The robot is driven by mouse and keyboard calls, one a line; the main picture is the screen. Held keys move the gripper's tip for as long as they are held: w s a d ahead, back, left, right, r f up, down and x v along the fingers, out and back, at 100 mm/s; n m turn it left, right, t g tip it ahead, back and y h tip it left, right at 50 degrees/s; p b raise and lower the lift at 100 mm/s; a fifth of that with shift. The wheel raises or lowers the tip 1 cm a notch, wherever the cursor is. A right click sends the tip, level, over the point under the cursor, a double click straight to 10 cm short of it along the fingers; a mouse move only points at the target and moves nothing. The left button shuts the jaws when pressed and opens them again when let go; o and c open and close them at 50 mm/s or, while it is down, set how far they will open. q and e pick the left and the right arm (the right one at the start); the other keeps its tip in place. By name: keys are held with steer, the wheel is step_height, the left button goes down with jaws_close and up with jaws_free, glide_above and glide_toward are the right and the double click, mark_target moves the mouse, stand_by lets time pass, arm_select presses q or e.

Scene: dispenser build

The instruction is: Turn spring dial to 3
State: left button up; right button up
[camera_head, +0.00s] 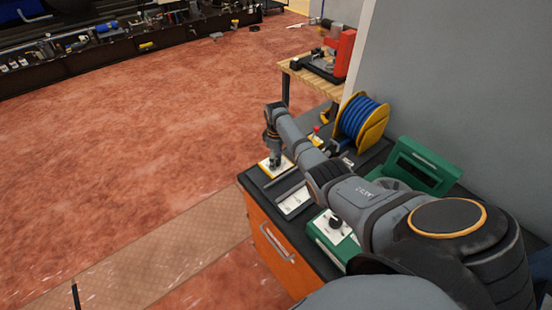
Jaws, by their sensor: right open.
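A green box with a white face and a dark round knob (335,222) sits on the near part of the dark bench top; the knob's setting is too small to read. I cannot tell for sure whether this is the spring dial. My right gripper (275,162) points down at the bench's far left corner, over a small white plate (265,165) with a yellowish edge. It is open, and I cannot tell whether it touches anything there. My right arm crosses above the bench and hides part of it. My left gripper is not in view.
The bench has an orange front (265,235). On it are a white panel (294,201), a green case (420,166) and a blue hose reel (362,122). A wooden table (312,82) with a red machine stands behind. A grey wall (460,80) is at right; reddish floor lies open at left.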

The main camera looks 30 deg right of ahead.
steer(key=c, duration=1.2)
steer(key=shift+o, duration=0.2)
